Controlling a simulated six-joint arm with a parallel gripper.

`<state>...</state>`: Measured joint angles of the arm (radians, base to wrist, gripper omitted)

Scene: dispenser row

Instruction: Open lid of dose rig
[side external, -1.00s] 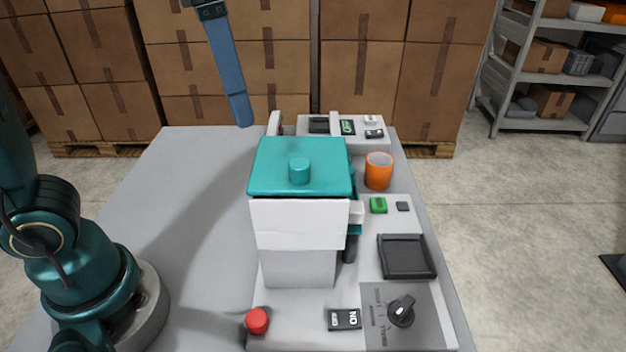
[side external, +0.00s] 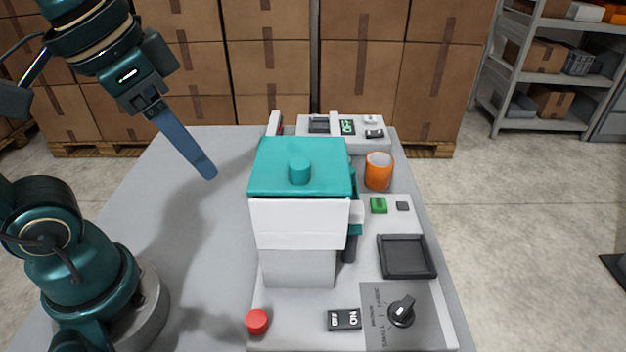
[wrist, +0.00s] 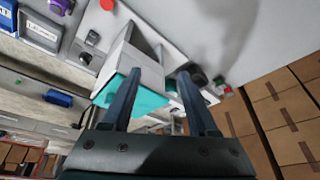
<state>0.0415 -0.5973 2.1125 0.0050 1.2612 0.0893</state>
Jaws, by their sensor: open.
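The dose rig is a white box (side external: 298,225) with a teal lid (side external: 265,175) on top. The lid lies flat and closed, with a round teal knob (side external: 300,170) in its middle. In the wrist view the teal lid (wrist: 150,100) shows beyond and between my fingers, partly hidden by them. My gripper (side external: 208,172) is open and empty, tilted downward, to the left of the rig and apart from it. From the side its fingers overlap; the wrist view shows them apart (wrist: 160,95).
An orange cup (side external: 379,172) stands right of the rig. The base panel carries a red button (side external: 257,321), a switch (side external: 344,320), a black dial (side external: 401,312) and a dark tray (side external: 434,268). A second unit (side external: 383,144) stands behind. The table (side external: 190,240) left of the rig is clear.

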